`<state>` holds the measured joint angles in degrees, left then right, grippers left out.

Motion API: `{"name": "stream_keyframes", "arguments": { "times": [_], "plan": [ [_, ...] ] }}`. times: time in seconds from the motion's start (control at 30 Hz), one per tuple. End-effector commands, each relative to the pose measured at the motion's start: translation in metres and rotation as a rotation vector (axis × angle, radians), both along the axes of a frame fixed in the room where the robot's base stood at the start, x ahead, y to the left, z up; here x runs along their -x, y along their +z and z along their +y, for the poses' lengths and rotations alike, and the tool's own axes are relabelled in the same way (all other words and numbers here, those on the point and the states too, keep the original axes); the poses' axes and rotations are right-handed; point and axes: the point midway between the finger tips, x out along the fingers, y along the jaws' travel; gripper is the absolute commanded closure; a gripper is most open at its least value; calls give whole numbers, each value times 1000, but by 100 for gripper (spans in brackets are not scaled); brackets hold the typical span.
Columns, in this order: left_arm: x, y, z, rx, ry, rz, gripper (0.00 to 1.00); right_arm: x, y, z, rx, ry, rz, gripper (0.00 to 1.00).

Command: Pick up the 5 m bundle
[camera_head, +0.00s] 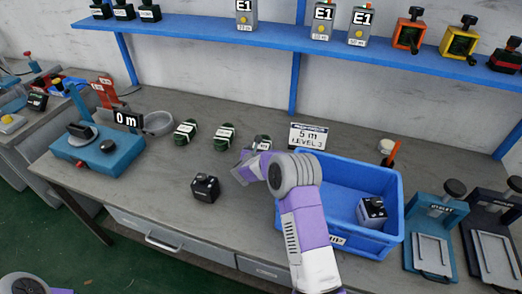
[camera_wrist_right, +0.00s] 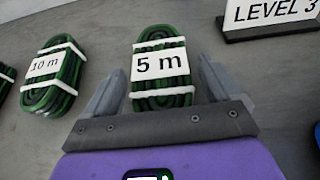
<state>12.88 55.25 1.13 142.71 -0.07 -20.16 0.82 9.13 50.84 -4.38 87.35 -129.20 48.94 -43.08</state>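The 5 m bundle (camera_wrist_right: 160,68) is a dark green coil with white bands and a "5 m" label, lying on the grey bench. In the head view the bundle (camera_head: 262,142) is partly hidden behind my right gripper. My right gripper (camera_head: 244,162) is low over the bench at the near side of the bundle. In the right wrist view the gripper (camera_wrist_right: 160,80) is open, one finger on each side of the bundle's near part. A narrow gap seems to show at each side. My left gripper is out of view.
A 10 m bundle (camera_wrist_right: 53,70) and another green bundle (camera_head: 186,132) lie left. A "5 m LEVEL 3" sign (camera_head: 308,136) stands just right. A blue crate (camera_head: 396,215) stands right, under my right arm. A black block (camera_head: 205,188) sits on the bench in front.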

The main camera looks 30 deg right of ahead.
Motion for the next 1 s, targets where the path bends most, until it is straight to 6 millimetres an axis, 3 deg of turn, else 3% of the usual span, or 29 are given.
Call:
{"name": "stream_keyframes", "arguments": {
  "times": [0.03, 0.3, 0.63, 1.0],
  "plan": [
    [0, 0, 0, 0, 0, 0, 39, 0, 0, 0, 0, 0, 0, 18],
    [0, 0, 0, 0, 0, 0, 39, 0, 0, 0, 0, 0, 0, 60],
    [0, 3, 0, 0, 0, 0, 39, 0, 10, 0, 2, 0, -2, 61],
    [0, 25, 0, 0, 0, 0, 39, 0, 83, 1, 1, 0, -4, 61]
  ]
}}
